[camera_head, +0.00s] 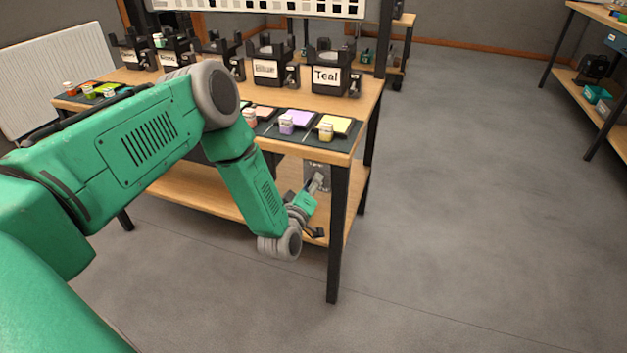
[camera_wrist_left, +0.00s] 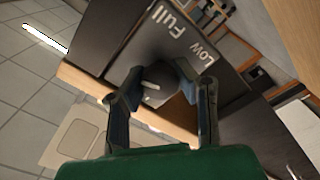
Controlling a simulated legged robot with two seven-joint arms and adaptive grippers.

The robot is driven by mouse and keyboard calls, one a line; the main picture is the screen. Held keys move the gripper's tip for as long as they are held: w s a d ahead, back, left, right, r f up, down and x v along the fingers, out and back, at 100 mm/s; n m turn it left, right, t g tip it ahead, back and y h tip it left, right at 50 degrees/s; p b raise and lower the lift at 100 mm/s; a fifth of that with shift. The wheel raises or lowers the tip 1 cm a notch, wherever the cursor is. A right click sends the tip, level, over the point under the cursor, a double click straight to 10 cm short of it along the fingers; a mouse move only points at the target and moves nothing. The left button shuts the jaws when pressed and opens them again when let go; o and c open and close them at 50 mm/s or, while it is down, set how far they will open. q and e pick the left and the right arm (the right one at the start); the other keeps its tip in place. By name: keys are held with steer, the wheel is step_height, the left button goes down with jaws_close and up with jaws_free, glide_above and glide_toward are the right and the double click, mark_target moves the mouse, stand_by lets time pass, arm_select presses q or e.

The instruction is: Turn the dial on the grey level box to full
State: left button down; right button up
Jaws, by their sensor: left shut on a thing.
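The grey level box (camera_head: 317,176) hangs under the front edge of the table, near its right corner. In the left wrist view its dark panel (camera_wrist_left: 130,62) carries the words "Full" and "Low". The dark dial (camera_wrist_left: 165,82) on that panel has a white pointer mark and sits between the two fingers. My left gripper (camera_wrist_left: 156,90) is shut on the dial; its fingers cover parts of the dial's sides. In the head view my left gripper (camera_head: 305,203) reaches up to the box from below, and the dial is too small to make out. My right gripper is not in view.
The wooden table (camera_head: 345,140) holds black labelled stands, one reading "Teal" (camera_head: 333,72), and small jars beside coloured pads along its front. A black table leg (camera_head: 338,235) stands just right of my gripper, and a lower shelf (camera_head: 190,192) lies behind it. The floor at right is clear.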

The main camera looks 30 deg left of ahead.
arm_select(q)
steer(key=m, duration=0.2)
steer(key=m+p, duration=0.1)
steer(key=m, duration=0.1)
steer(key=m+p, duration=0.1)
steer(key=m, duration=0.1)
steer(key=shift+s+f+m, duration=0.2)
steer(key=shift+f+m, duration=0.05)
steer(key=shift+m, duration=0.05)
steer(key=m+p, duration=0.1)
steer(key=m, duration=0.5)
steer(key=shift+d, duration=0.1)
steer(key=shift+f, duration=0.1)
steer(key=c, duration=1.2)
jaws_free()
steer(key=shift+w, duration=0.1)
steer(key=shift+r, duration=0.2)
steer(key=v, duration=1.2)
steer(key=shift+f, duration=0.15)
